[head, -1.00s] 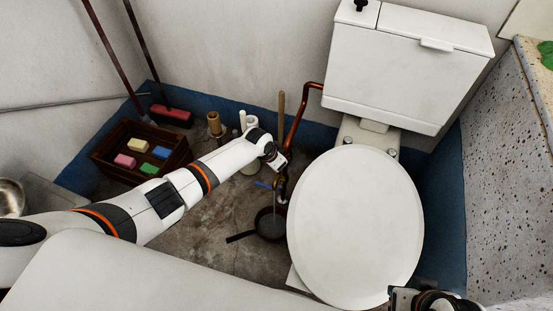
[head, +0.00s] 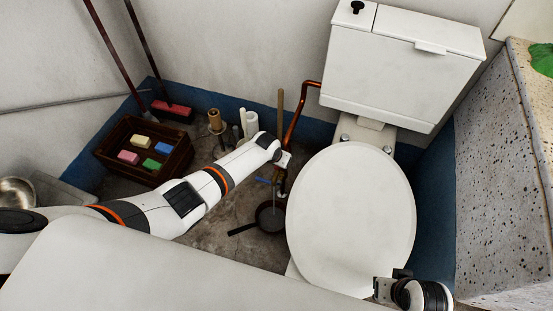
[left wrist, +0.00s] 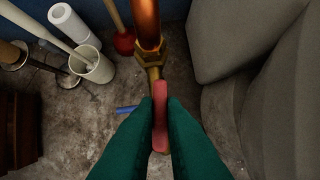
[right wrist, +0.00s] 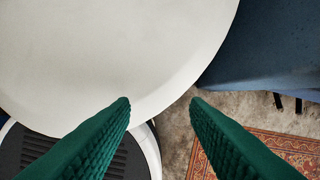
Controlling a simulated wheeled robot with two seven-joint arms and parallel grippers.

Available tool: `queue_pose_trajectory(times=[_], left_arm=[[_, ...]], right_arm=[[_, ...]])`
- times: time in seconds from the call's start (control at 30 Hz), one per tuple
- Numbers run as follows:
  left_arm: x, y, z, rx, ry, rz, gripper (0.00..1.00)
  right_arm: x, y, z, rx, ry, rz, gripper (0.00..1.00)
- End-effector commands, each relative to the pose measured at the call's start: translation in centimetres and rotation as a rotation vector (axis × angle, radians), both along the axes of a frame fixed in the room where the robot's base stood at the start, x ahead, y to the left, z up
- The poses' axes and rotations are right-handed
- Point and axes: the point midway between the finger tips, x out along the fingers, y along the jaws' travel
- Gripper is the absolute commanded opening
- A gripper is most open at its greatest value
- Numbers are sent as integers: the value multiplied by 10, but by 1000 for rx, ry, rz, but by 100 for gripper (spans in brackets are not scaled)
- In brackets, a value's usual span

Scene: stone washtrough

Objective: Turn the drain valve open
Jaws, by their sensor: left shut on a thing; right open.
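The valve has a flat red handle (left wrist: 160,115) on a brass body (left wrist: 153,62) below a copper pipe (left wrist: 147,25). My left gripper (left wrist: 160,104) has its two green fingers closed on either side of the red handle, which stands lengthwise between them. In the head view my left gripper (head: 283,161) is beside the toilet, at the lower end of the copper pipe (head: 293,122), and hides most of the valve. A small blue piece (left wrist: 127,109) shows left of the fingers. My right gripper (right wrist: 160,102) is open and empty, near the front of the toilet lid.
The white toilet (head: 351,220) stands close right of the valve. A dark pan (head: 270,217) sits on the floor below it. A plunger (left wrist: 123,42) and a brush holder (left wrist: 92,66) stand behind and left. A wooden crate (head: 120,165) holds several coloured blocks.

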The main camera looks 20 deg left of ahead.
Motion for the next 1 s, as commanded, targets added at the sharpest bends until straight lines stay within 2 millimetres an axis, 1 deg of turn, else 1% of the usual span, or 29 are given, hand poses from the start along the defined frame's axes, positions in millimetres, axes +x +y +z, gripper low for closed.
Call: queue_pose_trajectory(times=[0.33,0.37,0.4,0.5,0.77,0.83,1.0], left_arm=[[0,1,0,1,2,3,0],[0,1,0,1,1,3,12],[0,1,0,1,1,3,18],[0,1,0,0,1,2,32],[0,0,0,1,0,1,32],[0,0,1,1,0,1,32],[-1,1,10,0,0,2,32]], right_arm=[[0,4,0,-5,0,-1,42],[0,4,0,-5,0,-1,42],[0,4,0,-5,0,-1,42],[0,4,0,-5,0,-1,42],[0,3,1,-4,-2,2,42],[0,-1,1,0,-2,2,42],[0,0,10,0,-1,1,42]])
